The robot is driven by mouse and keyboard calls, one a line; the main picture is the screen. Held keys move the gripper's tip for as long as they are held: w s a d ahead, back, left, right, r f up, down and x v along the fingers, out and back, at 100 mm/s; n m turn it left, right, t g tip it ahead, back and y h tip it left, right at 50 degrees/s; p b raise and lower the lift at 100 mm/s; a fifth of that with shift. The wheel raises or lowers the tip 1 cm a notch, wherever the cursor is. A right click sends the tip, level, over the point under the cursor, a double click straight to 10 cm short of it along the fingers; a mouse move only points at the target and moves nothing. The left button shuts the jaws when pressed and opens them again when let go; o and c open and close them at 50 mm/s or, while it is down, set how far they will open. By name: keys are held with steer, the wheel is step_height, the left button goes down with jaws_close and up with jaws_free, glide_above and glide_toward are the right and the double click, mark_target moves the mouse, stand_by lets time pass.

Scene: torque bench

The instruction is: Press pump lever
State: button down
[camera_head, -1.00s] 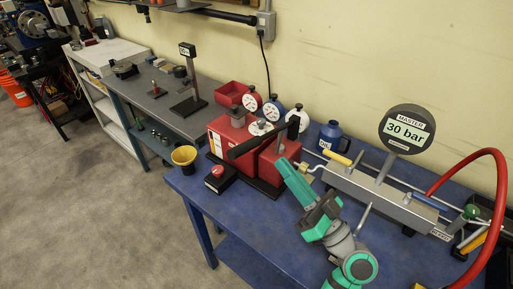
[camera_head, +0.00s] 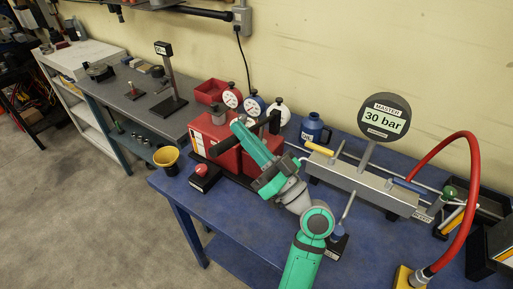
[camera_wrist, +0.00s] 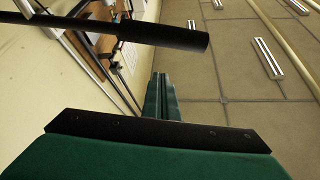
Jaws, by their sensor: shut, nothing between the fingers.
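The red pump unit (camera_head: 208,134) stands on the blue bench. My green gripper (camera_head: 238,126) is shut and empty. In the head view its tips overlap the pump and lever area, and my arm hides part of the lever. In the wrist view the lever (camera_wrist: 150,34) is a dark bar with a rounded end, above and left of the shut fingers (camera_wrist: 160,92). A gap shows between them there, so I see no contact.
The master gauge (camera_head: 385,117) reads 30 bar above a grey manifold (camera_head: 360,184) with a red hose (camera_head: 470,190).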

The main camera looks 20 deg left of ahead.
steer(key=shift+s+a+f, duration=0.1)
steer(key=shift+a+f, duration=0.15)
steer(key=shift+f, duration=0.35)
steer(key=shift+s+a+f, duration=0.15)
steer(key=shift+a+f, duration=0.05)
steer(key=shift+f, duration=0.35)
steer(key=shift+s+a+f, duration=0.1)
steer(key=shift+a+f, duration=0.15)
steer(key=shift+f, duration=0.35)
